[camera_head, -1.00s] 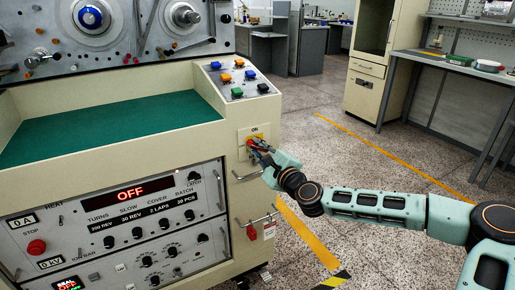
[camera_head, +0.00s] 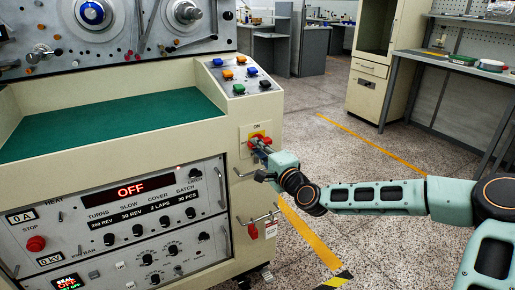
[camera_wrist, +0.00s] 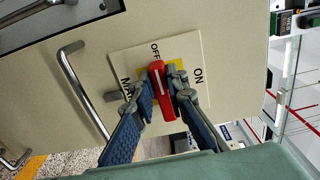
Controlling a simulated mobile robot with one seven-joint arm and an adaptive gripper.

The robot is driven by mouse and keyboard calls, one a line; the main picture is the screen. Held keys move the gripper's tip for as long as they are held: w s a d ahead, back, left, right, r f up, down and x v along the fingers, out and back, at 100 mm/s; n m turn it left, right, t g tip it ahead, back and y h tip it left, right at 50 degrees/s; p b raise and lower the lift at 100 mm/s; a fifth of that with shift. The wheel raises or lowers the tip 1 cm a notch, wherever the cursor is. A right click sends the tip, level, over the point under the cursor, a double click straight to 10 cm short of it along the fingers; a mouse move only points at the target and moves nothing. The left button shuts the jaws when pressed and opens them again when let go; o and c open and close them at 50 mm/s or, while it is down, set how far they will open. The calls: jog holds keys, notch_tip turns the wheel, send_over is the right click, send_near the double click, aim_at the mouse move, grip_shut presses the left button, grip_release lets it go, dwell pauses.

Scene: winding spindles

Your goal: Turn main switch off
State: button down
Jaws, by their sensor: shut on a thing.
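The main switch has a red handle (camera_wrist: 157,92) on a yellow square, on a cream plate marked ON, OFF and MAIN. In the wrist view the handle points up the picture, with its white line towards OFF. In the head view the handle (camera_head: 254,142) lies nearly level across the yellow square, below the ON mark. My gripper (camera_wrist: 162,90) is shut on the handle, one finger on each side. In the head view my gripper (camera_head: 262,148) reaches the switch from the lower right and hides part of it.
A metal pull handle (camera_wrist: 82,90) sits close beside the switch plate. Push buttons (camera_head: 240,77) are on the sloped panel above. The machine's red display (camera_head: 131,189) reads OFF. A padlock-like red item (camera_head: 252,231) hangs below. Open floor lies to the right.

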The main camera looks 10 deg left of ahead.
dwell(0.4)
jog(key=c, duration=1.9)
grip_release()
jog(key=shift+c, duration=0.2)
jog(key=shift+s+d, duration=0.1)
jog(key=v, duration=1.1)
jog(key=shift+s+d, duration=0.2)
jog(key=shift+s, duration=0.05)
